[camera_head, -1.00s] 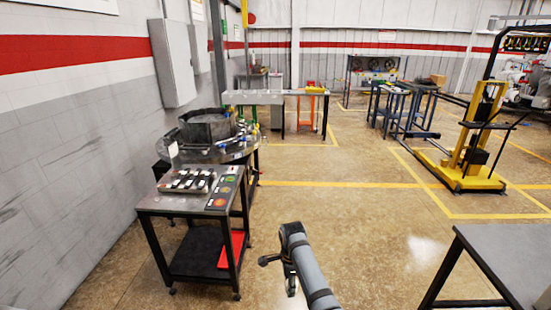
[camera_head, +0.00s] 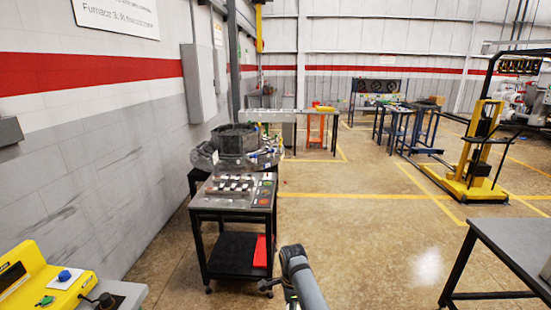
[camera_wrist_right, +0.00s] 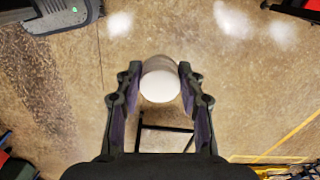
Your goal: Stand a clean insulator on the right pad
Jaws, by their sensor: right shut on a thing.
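In the right wrist view, my right gripper (camera_wrist_right: 160,80) is shut on a white cylindrical insulator (camera_wrist_right: 160,86). Its pale round end faces the camera, and bare floor lies behind it. In the head view, part of my right arm shows at the bottom middle, and the held insulator cannot be made out. A black-framed cart (camera_head: 204,206) stands ahead with a rack of several small pale and dark pieces (camera_head: 233,184) on top. A strip with coloured round marks (camera_head: 265,188) lies at its right side. I cannot tell which surface is the right pad. My left gripper is not in view.
A round dark furnace part (camera_head: 234,139) stands behind the cart, near the wall. A yellow machine (camera_head: 45,282) is at the lower left. A grey table (camera_head: 515,245) is at the right, with a yellow lift (camera_head: 478,150) beyond. The middle floor is open.

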